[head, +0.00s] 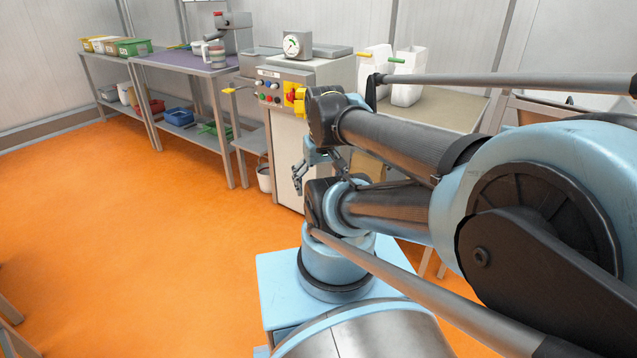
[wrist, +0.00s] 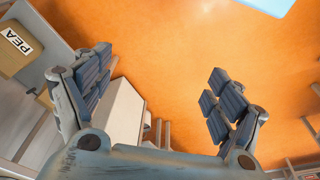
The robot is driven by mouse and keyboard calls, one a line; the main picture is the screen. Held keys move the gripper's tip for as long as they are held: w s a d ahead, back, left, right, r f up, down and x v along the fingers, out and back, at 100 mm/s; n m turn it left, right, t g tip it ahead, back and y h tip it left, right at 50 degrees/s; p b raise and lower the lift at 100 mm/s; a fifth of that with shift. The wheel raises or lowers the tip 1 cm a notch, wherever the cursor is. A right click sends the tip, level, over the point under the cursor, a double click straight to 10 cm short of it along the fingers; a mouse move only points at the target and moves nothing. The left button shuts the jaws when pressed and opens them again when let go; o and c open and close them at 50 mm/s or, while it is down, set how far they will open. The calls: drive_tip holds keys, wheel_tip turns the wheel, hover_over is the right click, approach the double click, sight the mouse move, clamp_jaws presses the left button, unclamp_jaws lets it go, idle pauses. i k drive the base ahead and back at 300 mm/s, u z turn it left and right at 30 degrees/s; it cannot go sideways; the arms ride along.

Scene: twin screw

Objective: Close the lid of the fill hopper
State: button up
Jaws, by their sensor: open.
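A grey machine cabinet (head: 292,135) with a control panel (head: 284,85) stands at the middle of the head view. A round gauge (head: 297,45) sits on its top, with flat grey pieces on either side. I cannot tell which part is the fill hopper or its lid. My gripper (head: 300,178) hangs low in front of the cabinet, apart from its top. In the wrist view my gripper (wrist: 157,70) is open, its two padded fingers wide apart and nothing between them. My arm hides the machine's right side.
A purple-topped table (head: 183,62) with a small device stands left of the machine, with bins on a shelf further left. White jugs (head: 408,65) stand on a bench behind my arm. The orange floor (head: 110,230) is clear at left. A PEA label (wrist: 17,41) shows in the wrist view.

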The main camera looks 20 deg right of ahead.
sight(571, 36)
drive_tip(key=z, duration=2.1)
drive_tip(key=k, duration=1.3)
drive_tip(key=u, duration=0.4)
drive_tip(key=i, duration=1.8)
drive_tip(key=z, duration=0.5)
